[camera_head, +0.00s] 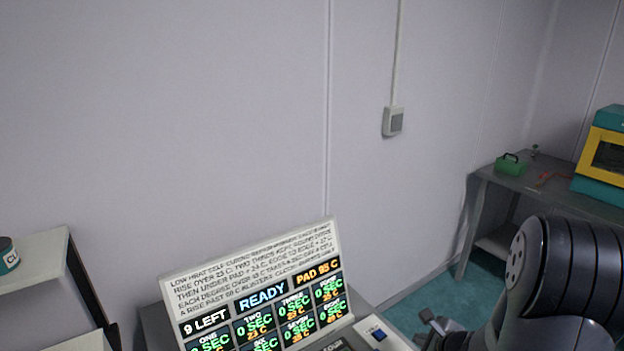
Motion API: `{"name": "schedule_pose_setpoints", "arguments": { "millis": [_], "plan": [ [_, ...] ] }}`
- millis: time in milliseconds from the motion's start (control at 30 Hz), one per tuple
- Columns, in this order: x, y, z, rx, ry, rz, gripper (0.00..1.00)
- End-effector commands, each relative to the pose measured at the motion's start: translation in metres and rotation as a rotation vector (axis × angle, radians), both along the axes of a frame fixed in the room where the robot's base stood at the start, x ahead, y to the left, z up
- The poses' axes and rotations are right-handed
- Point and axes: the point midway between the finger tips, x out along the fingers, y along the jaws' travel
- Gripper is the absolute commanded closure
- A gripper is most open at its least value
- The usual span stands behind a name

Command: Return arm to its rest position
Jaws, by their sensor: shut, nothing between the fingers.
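My arm (570,270) shows at the lower right as a large black and dark grey jointed link. It stands in front of the teal floor and the back bench.
A machine's display panel (262,290) stands at the bottom centre, reading "9 LEFT", "READY" and "PAD 95 C" or similar. A shelf (35,268) holds a small tin (8,255) at left. A bench (525,177) at right bears a green box (512,165) and a yellow-teal machine (604,155).

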Motion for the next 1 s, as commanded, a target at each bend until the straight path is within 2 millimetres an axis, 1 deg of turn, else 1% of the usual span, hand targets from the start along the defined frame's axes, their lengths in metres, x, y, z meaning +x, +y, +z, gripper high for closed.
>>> {"name": "schedule_pose_setpoints", "arguments": {
  "millis": [33,200,633,767,867,1000],
  "plan": [
    [0.0,0.0,0.009,0.0,0.0,0.0,1.0],
    [0.0,0.0,0.018,0.0,0.0,0.0,1.0],
    [0.0,0.0,0.019,0.0,0.001,-0.001,1.0],
    [0.0,0.0,0.015,0.0,0.002,-0.001,1.0],
    [0.0,0.0,0.006,0.0,0.002,-0.001,1.0],
    [0.0,0.0,-0.012,0.0,0.002,-0.001,1.0]
  ]
}}
